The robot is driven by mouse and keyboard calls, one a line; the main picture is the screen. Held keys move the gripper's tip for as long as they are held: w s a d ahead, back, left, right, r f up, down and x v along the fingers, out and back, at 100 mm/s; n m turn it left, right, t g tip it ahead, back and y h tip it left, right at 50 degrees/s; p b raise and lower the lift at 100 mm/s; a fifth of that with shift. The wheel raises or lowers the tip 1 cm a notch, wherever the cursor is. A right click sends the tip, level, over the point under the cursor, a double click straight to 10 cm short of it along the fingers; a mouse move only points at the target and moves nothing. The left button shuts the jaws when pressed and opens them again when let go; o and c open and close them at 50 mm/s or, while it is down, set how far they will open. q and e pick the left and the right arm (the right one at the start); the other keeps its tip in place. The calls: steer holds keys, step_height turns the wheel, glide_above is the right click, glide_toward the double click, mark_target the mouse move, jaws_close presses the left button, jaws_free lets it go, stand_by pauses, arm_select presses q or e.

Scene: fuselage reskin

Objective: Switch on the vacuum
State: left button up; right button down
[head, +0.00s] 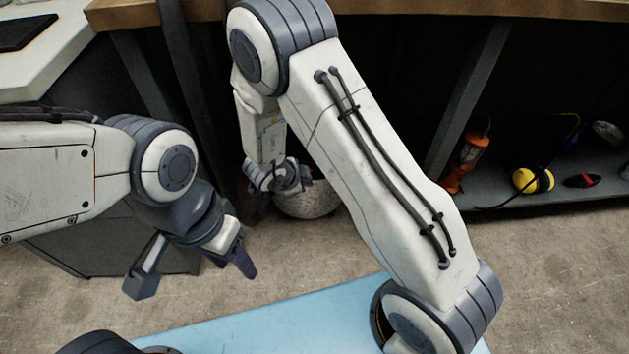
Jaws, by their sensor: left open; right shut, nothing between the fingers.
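I cannot clearly make out a vacuum or its switch. A round, grey, speckled container (308,205) stands on the floor under the bench; whether it is part of the vacuum I cannot tell. My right gripper (298,180) points down at its upper left edge, shut and empty; whether it touches I cannot tell. My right arm crosses the middle of the view and hides what lies behind it. My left gripper (197,274) is open and empty at the lower left, its fingers spread above the floor.
A wooden bench top (470,8) with dark legs runs along the back. A low shelf (510,208) at right holds an orange lamp (468,155), a yellow round item (532,180) and a red-black item (583,181). A light-blue surface (270,325) lies in front. Bare floor shows between.

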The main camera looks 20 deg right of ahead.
arm_select(q)
steer(key=shift+a+r+p, duration=0.15)
steer(key=shift+r+p, duration=0.9)
arm_select(e)
steer(key=shift+a+r, duration=0.15)
steer(key=shift+r, duration=0.75)
arm_select(q)
step_height(320, 180, up, 6)
steer(key=s+p, duration=0.1)
steer(key=p, duration=0.5)
arm_select(e)
steer(key=s+a+r, duration=0.5)
steer(key=s+r, duration=0.3)
steer(key=shift+a, duration=0.2)
arm_select(q)
steer(key=shift+s, duration=0.1)
